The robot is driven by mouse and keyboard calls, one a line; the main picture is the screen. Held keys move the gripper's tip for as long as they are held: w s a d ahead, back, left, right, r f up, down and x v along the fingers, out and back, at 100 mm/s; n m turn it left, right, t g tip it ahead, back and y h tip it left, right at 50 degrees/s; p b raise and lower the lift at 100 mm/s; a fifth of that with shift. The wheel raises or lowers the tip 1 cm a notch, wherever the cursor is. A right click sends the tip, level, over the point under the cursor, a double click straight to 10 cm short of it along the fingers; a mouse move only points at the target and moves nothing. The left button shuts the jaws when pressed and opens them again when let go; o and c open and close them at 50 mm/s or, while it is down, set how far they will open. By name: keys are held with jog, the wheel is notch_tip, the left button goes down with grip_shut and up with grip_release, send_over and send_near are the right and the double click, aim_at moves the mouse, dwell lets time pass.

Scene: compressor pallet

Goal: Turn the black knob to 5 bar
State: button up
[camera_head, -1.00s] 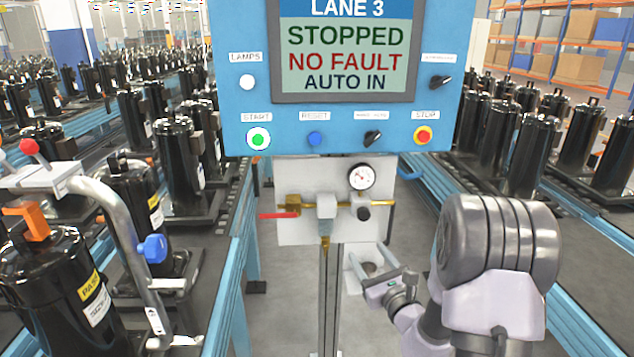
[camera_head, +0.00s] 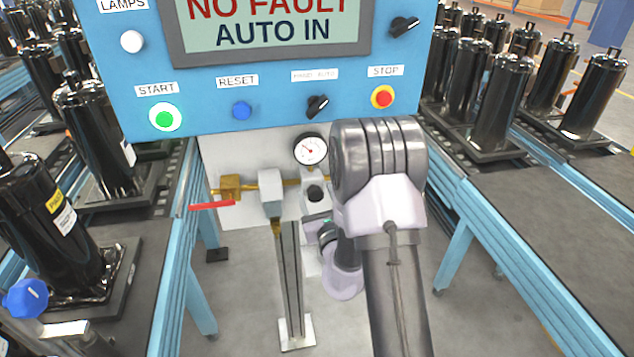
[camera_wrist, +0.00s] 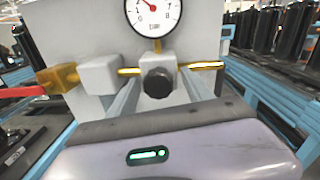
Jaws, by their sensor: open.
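The black knob (camera_head: 315,193) sits on the brass pipe of the white panel below the blue control box. In the wrist view, the knob (camera_wrist: 157,83) shows between the two fingers of my gripper (camera_wrist: 162,80), with a finger on each side. The fingers are open; I cannot tell whether they touch it or how deep they reach. In the head view my arm hides most of the gripper (camera_head: 318,217), just below the knob. The pressure gauge (camera_head: 310,151) is above the knob. Its needle points up and left, clearly below 5 in the wrist view (camera_wrist: 153,14).
A red lever (camera_head: 212,206) and brass valve (camera_head: 230,186) are left of the knob. The blue control box (camera_head: 270,100) overhangs the panel, with a lit green START button (camera_head: 166,117) and red STOP button (camera_head: 382,97). Conveyors with black compressors stand on both sides.

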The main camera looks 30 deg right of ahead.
jog(key=shift+w+r, duration=0.1)
jog(key=shift+w, duration=0.15)
jog(key=shift+a, duration=0.1)
jog(key=shift+s, duration=0.1)
jog(key=shift+c, duration=1)
grip_shut()
